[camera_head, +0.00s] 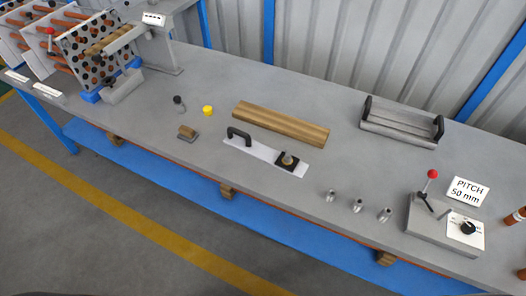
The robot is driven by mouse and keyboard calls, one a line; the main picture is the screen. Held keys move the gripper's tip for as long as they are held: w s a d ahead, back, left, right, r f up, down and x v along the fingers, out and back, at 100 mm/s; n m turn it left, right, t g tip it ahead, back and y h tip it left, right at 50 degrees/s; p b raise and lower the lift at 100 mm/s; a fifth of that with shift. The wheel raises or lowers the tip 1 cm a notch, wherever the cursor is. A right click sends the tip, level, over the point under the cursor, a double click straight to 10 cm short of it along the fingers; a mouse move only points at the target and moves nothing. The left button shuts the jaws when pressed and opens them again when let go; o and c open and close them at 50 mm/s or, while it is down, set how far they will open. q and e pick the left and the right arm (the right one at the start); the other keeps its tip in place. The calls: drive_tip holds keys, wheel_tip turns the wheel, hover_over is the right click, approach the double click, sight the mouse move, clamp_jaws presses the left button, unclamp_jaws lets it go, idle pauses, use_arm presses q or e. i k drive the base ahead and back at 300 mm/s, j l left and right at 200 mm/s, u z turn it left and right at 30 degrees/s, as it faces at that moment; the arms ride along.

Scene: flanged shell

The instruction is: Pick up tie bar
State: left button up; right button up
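No part carries a visible tie bar label, so I cannot tell for sure which one it is. One candidate is a flat pale strip (262,152) lying on the bench, with a black handle (239,134) at its left end and a black block with a round knob (288,161) at its right end. A long brown block (281,124) lies just behind it. A grey ribbed piece with black end handles (402,124) sits at the back right. Neither of my grippers is in view.
The grey bench (320,92) has a flanged frame with orange rods (90,48) at the left. Small pegs (357,205), a red-knobbed lever box (440,228) and a "PITCH 50 mm" sign (468,191) stand right. A yellow cap (208,110) lies mid-left.

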sight(238, 139)
drive_tip(key=j+z, duration=0.2)
drive_tip(key=z, duration=0.25)
drive_tip(key=k+j+z, duration=0.1)
drive_tip(key=z, duration=0.3)
drive_tip(key=k+j+z, duration=0.1)
drive_tip(key=z, duration=0.35)
drive_tip(key=j, duration=0.1)
